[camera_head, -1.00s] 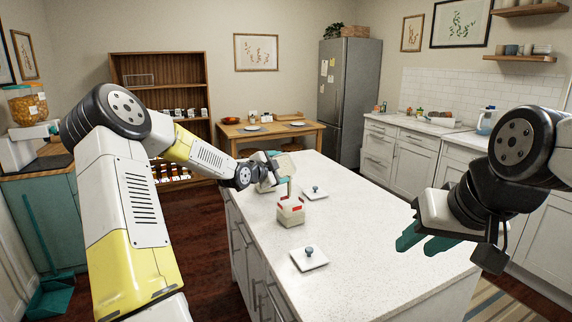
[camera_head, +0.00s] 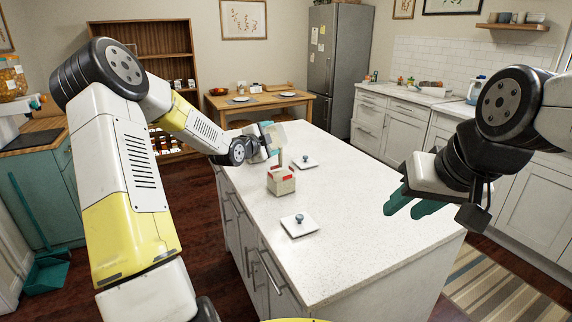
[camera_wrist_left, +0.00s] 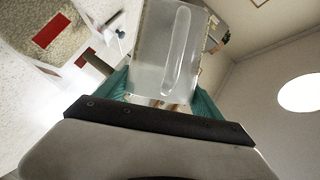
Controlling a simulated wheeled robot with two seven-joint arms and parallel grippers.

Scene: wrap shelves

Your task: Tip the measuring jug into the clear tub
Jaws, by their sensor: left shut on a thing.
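The clear tub (camera_head: 282,187), with red marks and pale contents, stands on the white island top. Its red-marked side also shows in the wrist view (camera_wrist_left: 58,48). My left gripper (camera_head: 270,142) is just behind and left of the tub, above the counter. It is shut on the measuring jug, a translucent grey vessel (camera_wrist_left: 163,50) between the teal fingers in the wrist view. The jug looks tilted; the gripper partly hides it in the head view. A narrow greenish strip shows between jug and tub; I cannot tell what it is. My right gripper (camera_head: 411,204) is open and empty at the right.
The island's right part is clear. A wooden table (camera_head: 262,108) and fridge (camera_head: 335,65) stand beyond.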

